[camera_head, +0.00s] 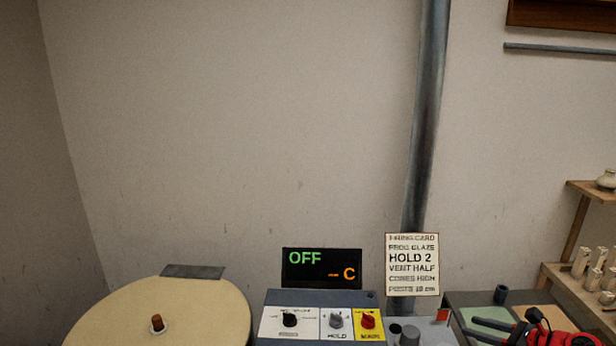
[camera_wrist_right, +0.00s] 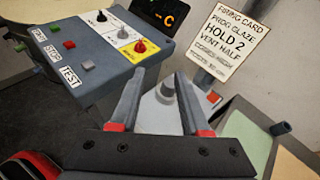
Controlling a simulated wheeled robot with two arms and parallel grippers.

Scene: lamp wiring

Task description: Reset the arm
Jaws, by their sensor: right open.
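My right gripper (camera_head: 484,328) is at the lower right of the head view, its red and black arm entering from the bottom right corner. In the right wrist view my right gripper (camera_wrist_right: 160,80) is open, with nothing between its two grey fingers. It points towards the control box (camera_wrist_right: 90,45) and a grey cylindrical post (camera_wrist_right: 166,92), which shows beyond the fingers. In the head view the gripper is to the right of the control box (camera_head: 312,300). My left gripper is not in view.
The box's display (camera_head: 320,268) reads OFF. A firing card (camera_head: 412,264) stands beside a metal pipe (camera_head: 428,120). A round cream kiln lid (camera_head: 160,312) is at left. A shelf with pottery pieces (camera_head: 590,265) is at right.

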